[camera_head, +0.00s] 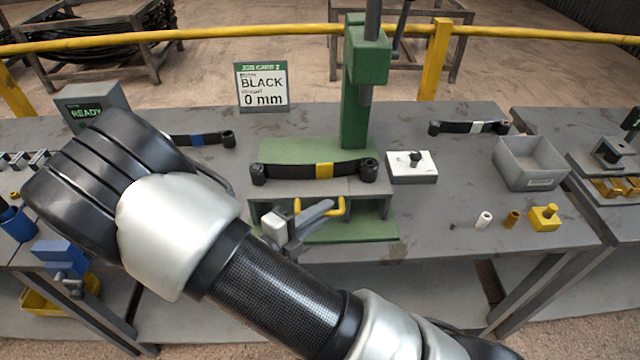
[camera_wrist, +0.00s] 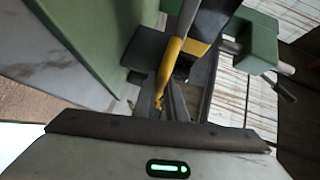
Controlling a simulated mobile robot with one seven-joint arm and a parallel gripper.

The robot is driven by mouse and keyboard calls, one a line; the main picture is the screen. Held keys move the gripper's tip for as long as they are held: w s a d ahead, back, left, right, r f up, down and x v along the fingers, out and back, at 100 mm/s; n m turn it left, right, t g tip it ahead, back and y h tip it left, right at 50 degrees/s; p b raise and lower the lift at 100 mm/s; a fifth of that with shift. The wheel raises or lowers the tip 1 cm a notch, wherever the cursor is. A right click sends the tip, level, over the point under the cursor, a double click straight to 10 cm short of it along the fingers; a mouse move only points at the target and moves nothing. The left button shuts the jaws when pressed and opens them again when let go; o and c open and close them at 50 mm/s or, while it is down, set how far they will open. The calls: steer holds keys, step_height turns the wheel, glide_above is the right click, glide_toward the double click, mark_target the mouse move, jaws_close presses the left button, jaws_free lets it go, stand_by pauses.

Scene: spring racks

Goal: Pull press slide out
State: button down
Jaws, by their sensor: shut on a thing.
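The green press (camera_head: 354,125) stands mid-bench in the head view. Its grey slide (camera_head: 372,188) has a yellow handle (camera_head: 336,207) at the front. A black leaf spring (camera_head: 295,173) with a yellow band lies across the slide, under the press column. My gripper (camera_head: 318,212) is at the handle, below the spring, and is shut on it. In the wrist view the yellow handle (camera_wrist: 171,70) runs down between the fingers (camera_wrist: 172,102). My arm covers the bench's left front, and the fingertips are partly hidden.
A white block with a black knob (camera_head: 412,167) sits right of the press. A grey bin (camera_head: 528,163) and several small parts lie farther right. Another spring (camera_head: 468,127) lies behind. A job card (camera_head: 262,87) reads BLACK, 0 mm. A READY box (camera_head: 90,105) stands left.

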steer(key=s, duration=0.3)
steer(key=shift+p, duration=0.4)
steer(key=shift+f, duration=0.1)
steer(key=c, duration=1.8)
jaws_free()
steer(key=shift+s, duration=0.2)
steer(key=shift+w, duration=0.1)
steer(key=v, duration=1.7)
steer(key=shift+a, duration=0.2)
